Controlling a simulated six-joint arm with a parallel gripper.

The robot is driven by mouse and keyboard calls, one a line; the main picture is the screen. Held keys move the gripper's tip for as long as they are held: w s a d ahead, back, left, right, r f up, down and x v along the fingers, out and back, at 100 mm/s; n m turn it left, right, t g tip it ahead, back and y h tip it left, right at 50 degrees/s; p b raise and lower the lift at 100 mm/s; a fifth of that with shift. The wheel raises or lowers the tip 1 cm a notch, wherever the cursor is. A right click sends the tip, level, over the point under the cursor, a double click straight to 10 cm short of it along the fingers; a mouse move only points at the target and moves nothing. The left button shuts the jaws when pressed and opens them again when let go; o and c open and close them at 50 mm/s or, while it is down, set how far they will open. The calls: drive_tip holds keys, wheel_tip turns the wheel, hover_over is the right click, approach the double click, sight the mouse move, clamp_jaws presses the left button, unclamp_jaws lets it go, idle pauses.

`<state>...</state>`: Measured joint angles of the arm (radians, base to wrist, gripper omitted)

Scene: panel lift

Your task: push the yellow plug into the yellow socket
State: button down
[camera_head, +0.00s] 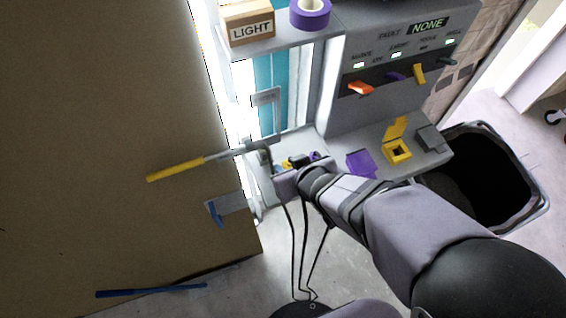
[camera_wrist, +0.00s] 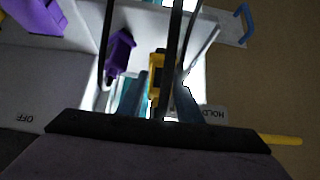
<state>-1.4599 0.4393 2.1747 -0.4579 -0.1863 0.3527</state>
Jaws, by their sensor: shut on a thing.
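The yellow socket (camera_head: 397,151) sits on the grey console shelf, with its yellow lid (camera_head: 396,128) standing open. My gripper (camera_head: 295,163) is left of it, at the shelf's left end. In the wrist view a yellow plug (camera_wrist: 158,68) with dark parts lies in the middle, between my gripper's fingers (camera_wrist: 160,90). My gripper appears shut on this plug, apart from the socket. The fingertips and their contact are dark and partly hidden. A purple plug (camera_wrist: 121,50) is to its left in the wrist view.
A purple lid (camera_head: 360,163) lies between my gripper and the yellow socket. Black cables (camera_head: 303,240) hang to the floor. A large brown panel (camera_head: 100,120) with a yellow bar (camera_head: 175,171) stands left. An open black bin (camera_head: 490,180) is right of the console.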

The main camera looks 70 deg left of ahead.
drive_tip(key=w+d+m+t+h, duration=0.1)
drive_tip(key=w+d+m+t, duration=0.15)
drive_tip(key=w+d, duration=0.65)
drive_tip(key=w+d+m+t, duration=0.1)
drive_tip(key=w+d+m, duration=0.3)
drive_tip(key=w, duration=0.8)
drive_tip(key=w+d+m+t+h, duration=0.1)
drive_tip(key=w+d+m+t, duration=0.1)
drive_tip(key=w+d, duration=0.75)
drive_tip(key=w+d+m+t+h+b, duration=0.1)
drive_tip(key=w+d+m+h, duration=0.3)
drive_tip(key=d, duration=1.3)
drive_tip(key=w+d+m+t+h, duration=0.2)
drive_tip(key=w+d+m, duration=0.4)
drive_tip(key=d, duration=1.1)
drive_tip(key=s+a+n+g+y+p, duration=0.25)
drive_tip(key=a+n+p, duration=0.2)
drive_tip(key=a, duration=0.95)
drive_tip(key=s+a+n+g+y+p, duration=0.1)
drive_tip(key=s+a+n+y+p, duration=0.3)
drive_tip(key=a, duration=1.1)
drive_tip(key=s+a+n+g+y+p, duration=0.15)
drive_tip(key=a+n+p, duration=0.35)
drive_tip(key=a, duration=0.9)
drive_tip(key=a+r+n+g, duration=0.3)
drive_tip(key=a+r+n, duration=0.1)
drive_tip(key=a, duration=0.7)
drive_tip(key=shift+r+n, duration=0.4)
drive_tip(key=shift+r, duration=0.4)
